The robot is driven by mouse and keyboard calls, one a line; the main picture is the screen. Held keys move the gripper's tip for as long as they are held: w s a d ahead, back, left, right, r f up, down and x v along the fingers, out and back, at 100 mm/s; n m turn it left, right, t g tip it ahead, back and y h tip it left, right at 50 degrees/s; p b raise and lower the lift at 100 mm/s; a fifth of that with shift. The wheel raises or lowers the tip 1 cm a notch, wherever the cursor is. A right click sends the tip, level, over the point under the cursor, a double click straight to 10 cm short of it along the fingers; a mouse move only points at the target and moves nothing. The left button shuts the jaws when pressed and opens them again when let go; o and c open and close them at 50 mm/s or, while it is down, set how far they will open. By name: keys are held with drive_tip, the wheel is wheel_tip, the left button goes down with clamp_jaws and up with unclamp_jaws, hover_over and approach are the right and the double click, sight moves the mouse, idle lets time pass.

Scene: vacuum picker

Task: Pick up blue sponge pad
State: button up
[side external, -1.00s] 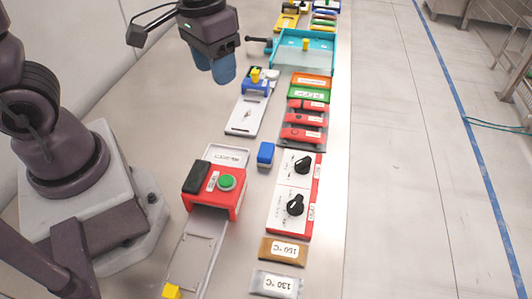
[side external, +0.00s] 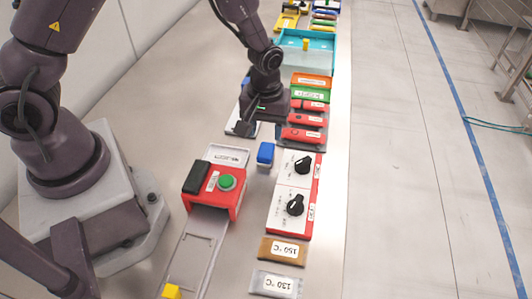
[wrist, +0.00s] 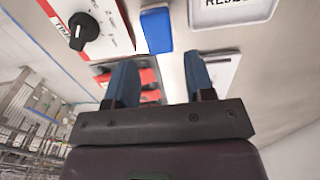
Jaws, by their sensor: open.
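The blue sponge pad (side external: 265,153) is a small blue block on the table, between the red button box and the white panel with black knobs. In the wrist view the pad (wrist: 157,31) lies ahead of the fingertips, near the top middle. My gripper (wrist: 160,65) is open and empty, its two blue fingers apart with bare table between them. In the side view my gripper body is above and beyond the pad, apart from it, and its fingers are largely hidden.
The red box with a green button (side external: 226,182) stands left of the pad, and the knob panel (side external: 283,205) is to its right. Red labelled blocks (side external: 303,134) lie beyond. A white tray (side external: 227,153) is close on the left. The table's right edge is bare.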

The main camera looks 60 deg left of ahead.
sight(266, 149)
drive_tip(key=shift+d+f, duration=0.15)
drive_tip(key=shift+f, duration=3.3)
drive_tip(key=c, duration=0.7)
drive_tip(key=shift+r, duration=0.15)
wheel_tip(266, 149, up, 10)
drive_tip(key=shift+f, duration=0.1)
